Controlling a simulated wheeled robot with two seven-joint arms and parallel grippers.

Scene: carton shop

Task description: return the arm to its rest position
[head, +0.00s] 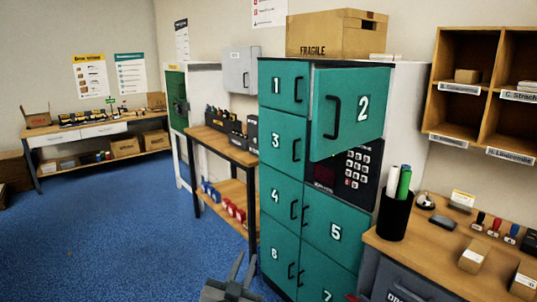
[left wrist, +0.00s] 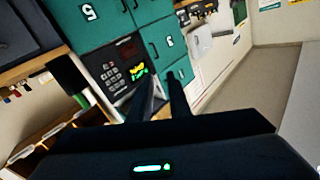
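My left gripper (head: 243,265) is at the bottom middle of the head view, low in front of the teal locker cabinet (head: 283,190). In the left wrist view its two dark fingers (left wrist: 162,80) stand apart with a gap and nothing between them. Locker door 2 (head: 352,112) stands swung out from the cabinet; the other numbered doors in view look closed. The gripper is apart from door 2 and its handle. My right gripper is in neither view.
A keypad (head: 345,175) is set in the cabinet below door 2. A wooden counter (head: 425,255) with a black pen cup (head: 395,215) and stamps is at right. A shelf bench (head: 230,152) stands left of the cabinet. Blue floor (head: 120,225) is open at left.

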